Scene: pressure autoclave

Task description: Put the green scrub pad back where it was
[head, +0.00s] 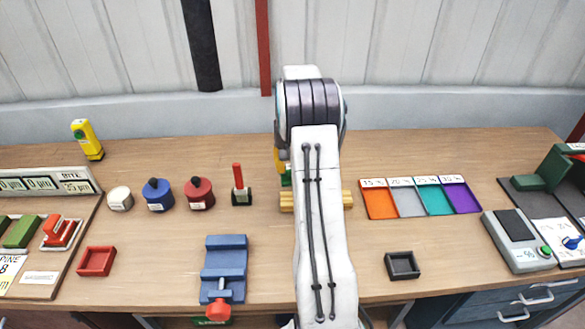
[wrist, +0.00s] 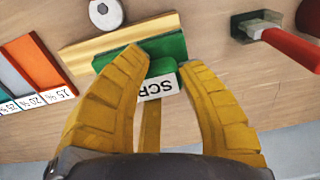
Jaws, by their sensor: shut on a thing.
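The green scrub pad (wrist: 165,46) is in the wrist view, with a smaller green grip and a white label reading "SCR" on its near side. My gripper (wrist: 160,66) has its yellow fingers on both sides of that grip and is shut on it. The pad is at a pale yellow wooden rest (wrist: 88,51); I cannot tell whether it touches it. In the head view my arm hides most of the pad and gripper; a bit of green pad (head: 286,180) shows at the arm's left edge. The wooden rest (head: 286,203) shows on both sides of the arm.
A red-handled tool in a dark stand (head: 241,192) is just left of the rest. Coloured trays (head: 411,203) lie to the right. Red and blue round pots (head: 157,195), a blue vise (head: 224,268) and a dark square tray (head: 402,265) are also on the bench.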

